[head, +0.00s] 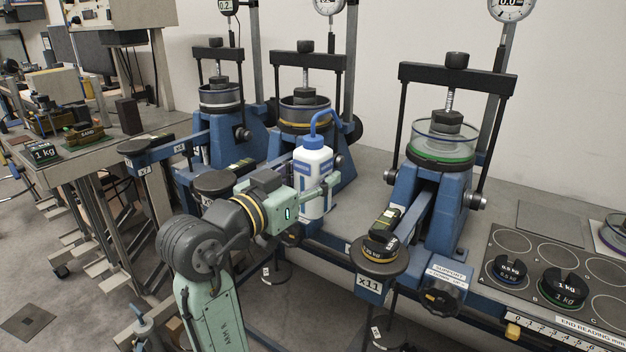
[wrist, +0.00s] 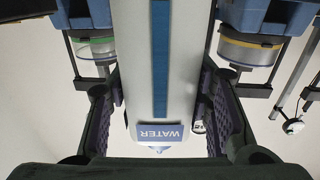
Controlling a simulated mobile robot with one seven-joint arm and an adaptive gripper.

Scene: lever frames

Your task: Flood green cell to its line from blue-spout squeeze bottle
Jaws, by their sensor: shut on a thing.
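The white squeeze bottle (head: 313,171) with a blue cap and bent blue spout (head: 316,121) stands upright in my gripper (head: 312,192). In the wrist view the bottle (wrist: 143,60), with its WATER label (wrist: 160,132) upside down, fills the space between my two dark fingers (wrist: 163,115). The green cell (head: 445,134) is a clear ring on a green-banded base in the right-hand lever frame, apart from the bottle. It also shows at the left of the wrist view (wrist: 96,46). Its line and any water level are too small to tell.
The yellow-banded cell (head: 304,113) is in the middle frame close behind the bottle. Another cell (head: 220,97) is in the left frame. A weighted x11 lever (head: 378,255) juts forward between the bottle and the green cell. A weight tray (head: 540,325) lies at right.

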